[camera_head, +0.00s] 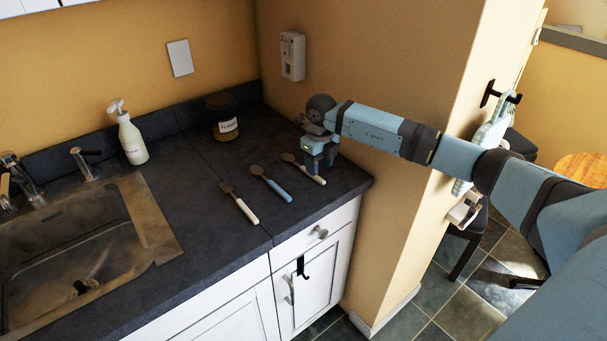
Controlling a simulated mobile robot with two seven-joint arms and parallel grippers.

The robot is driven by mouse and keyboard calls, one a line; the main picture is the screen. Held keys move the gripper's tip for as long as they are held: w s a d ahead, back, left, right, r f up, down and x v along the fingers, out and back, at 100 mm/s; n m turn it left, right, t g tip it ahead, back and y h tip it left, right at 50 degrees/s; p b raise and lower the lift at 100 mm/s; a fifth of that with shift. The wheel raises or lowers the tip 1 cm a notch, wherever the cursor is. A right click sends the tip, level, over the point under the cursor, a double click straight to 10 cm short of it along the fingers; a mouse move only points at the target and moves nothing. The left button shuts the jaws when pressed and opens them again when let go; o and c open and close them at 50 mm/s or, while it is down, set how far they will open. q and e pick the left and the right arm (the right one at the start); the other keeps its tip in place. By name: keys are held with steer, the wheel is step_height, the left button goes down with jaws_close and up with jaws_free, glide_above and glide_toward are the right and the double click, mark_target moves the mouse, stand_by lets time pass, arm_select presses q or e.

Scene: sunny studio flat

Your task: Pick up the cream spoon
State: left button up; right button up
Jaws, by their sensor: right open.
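The cream spoon (298,166) lies on the dark counter near its right end, with a brown bowl and a pale handle. My right gripper (317,172) is open and points down over the handle of the cream spoon, hiding part of it. I cannot tell whether the fingers touch the spoon or are around it. My left gripper is out of view.
A blue-handled spoon (272,185) and a cream-handled fork (240,204) lie to the left. A dark jar (222,118) stands behind, and a soap bottle (131,138) is beside the sink (66,250). A wall (400,60) rises close behind my right gripper.

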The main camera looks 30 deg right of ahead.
mark_target(320, 179)
steer(key=f+b, duration=0.2)
steer(key=f, duration=0.1)
steer(key=f+b, duration=0.1)
steer(key=f, duration=0.1)
steer(key=shift+w+d, duration=0.15)
steer(key=shift+d, duration=0.1)
steer(key=shift+r, duration=0.15)
steer(key=shift+c, duration=0.6)
steer(key=c, duration=0.7)
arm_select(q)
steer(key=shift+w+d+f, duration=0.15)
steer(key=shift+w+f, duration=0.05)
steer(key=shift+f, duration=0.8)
arm_select(e)
jaws_close()
